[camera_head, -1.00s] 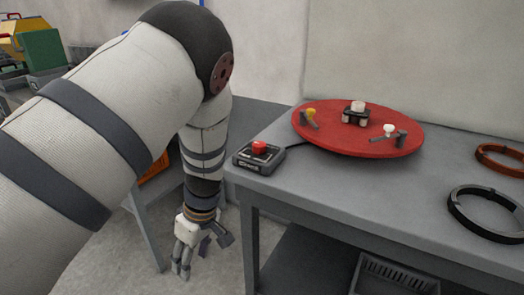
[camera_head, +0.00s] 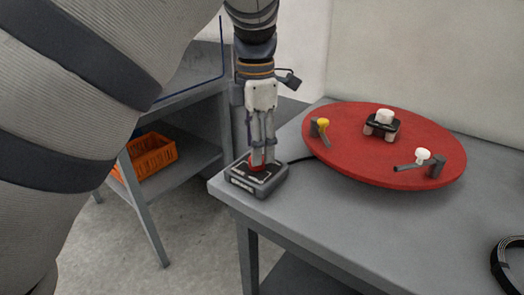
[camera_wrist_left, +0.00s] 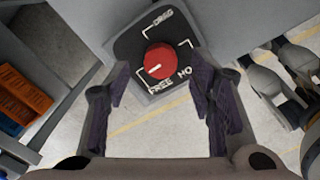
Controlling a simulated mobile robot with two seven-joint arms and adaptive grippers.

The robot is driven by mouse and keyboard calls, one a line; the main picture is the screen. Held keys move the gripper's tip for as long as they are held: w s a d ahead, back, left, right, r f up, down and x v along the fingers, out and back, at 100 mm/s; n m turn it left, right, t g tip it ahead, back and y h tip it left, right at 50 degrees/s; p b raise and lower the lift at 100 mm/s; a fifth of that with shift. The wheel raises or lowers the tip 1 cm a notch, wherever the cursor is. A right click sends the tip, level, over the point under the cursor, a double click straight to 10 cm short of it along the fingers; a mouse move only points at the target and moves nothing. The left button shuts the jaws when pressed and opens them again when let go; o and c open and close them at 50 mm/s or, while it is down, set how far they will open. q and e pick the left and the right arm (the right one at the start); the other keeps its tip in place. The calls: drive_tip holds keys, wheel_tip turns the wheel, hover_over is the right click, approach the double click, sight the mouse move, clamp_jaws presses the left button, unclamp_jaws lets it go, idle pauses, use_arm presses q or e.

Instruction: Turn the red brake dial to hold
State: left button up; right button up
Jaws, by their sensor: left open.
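The red brake dial (camera_wrist_left: 160,62) is a round knob on a dark control box (camera_head: 262,188) at the near left corner of the grey table. The wrist view shows white labels DRAG, FREE and a partly hidden HO. A white mark on the dial points down-left, toward FREE. My left gripper (camera_head: 262,158) points down above the box, its fingertips at the dial in the head view. In the wrist view it is open (camera_wrist_left: 160,82), with the dial between and beyond the fingers; I cannot tell whether they touch it. My right gripper is not in view.
A red turntable (camera_head: 350,165) with small fittings stands behind and right of the box on the grey table (camera_head: 330,215). A black cable runs from the box toward it. A dark coil (camera_head: 505,262) lies at the right edge. An orange crate (camera_head: 150,155) sits on a shelf at left.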

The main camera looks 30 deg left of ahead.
sight(258, 168)
use_arm(q)
drive_tip(key=shift+f, duration=1.45)
drive_tip(key=c, duration=1.2)
drive_tip(key=shift+o, duration=0.2)
drive_tip(key=shift+r, duration=0.1)
